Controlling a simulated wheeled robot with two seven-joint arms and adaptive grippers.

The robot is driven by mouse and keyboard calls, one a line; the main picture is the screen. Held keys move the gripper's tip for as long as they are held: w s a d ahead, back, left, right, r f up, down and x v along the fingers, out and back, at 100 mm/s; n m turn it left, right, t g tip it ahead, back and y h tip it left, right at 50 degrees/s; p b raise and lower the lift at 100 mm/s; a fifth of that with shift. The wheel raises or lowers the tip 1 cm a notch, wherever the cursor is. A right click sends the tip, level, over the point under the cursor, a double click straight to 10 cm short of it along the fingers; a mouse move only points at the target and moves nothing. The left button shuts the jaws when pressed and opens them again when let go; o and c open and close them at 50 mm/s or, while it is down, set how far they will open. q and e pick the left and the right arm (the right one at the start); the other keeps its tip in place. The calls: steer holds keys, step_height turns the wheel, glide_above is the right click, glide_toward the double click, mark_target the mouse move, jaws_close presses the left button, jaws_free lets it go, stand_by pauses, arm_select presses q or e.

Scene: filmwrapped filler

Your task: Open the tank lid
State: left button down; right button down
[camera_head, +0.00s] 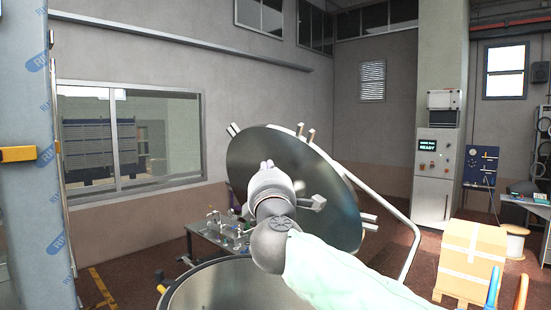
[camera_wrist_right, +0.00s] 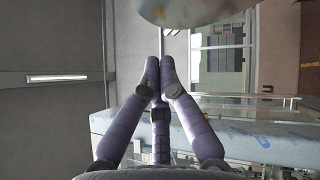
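The large round metal tank lid (camera_head: 330,205) stands raised and steeply tilted over the open tank (camera_head: 225,285), whose rim and inner wall show at the bottom of the head view. A small grey fitting (camera_head: 312,202) shows against the lid face. My right gripper (camera_head: 267,164) is in front of the lid in the head view. In the wrist view its purple fingers (camera_wrist_right: 160,68) come together at the tips with nothing seen between them. Part of a round metal surface, probably the lid (camera_wrist_right: 190,8), shows beyond the tips, apart from them. My left gripper is not in view.
A work table (camera_head: 215,238) with small items stands behind the tank. A bent rail (camera_head: 408,255) runs down right of the lid. A cardboard box (camera_head: 470,262) and a control cabinet (camera_head: 435,175) are at right. A film-wrapped column (camera_head: 38,160) stands at left.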

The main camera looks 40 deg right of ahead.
steer(key=p, duration=0.4)
glide_toward(275, 140)
steer(key=w, duration=0.4)
steer(key=d, duration=0.1)
steer(key=d+r+p, duration=0.1)
steer(key=d, duration=0.1)
steer(key=shift+r, duration=0.25)
steer(key=shift+w+d, duration=0.1)
steer(key=shift+w, duration=0.1)
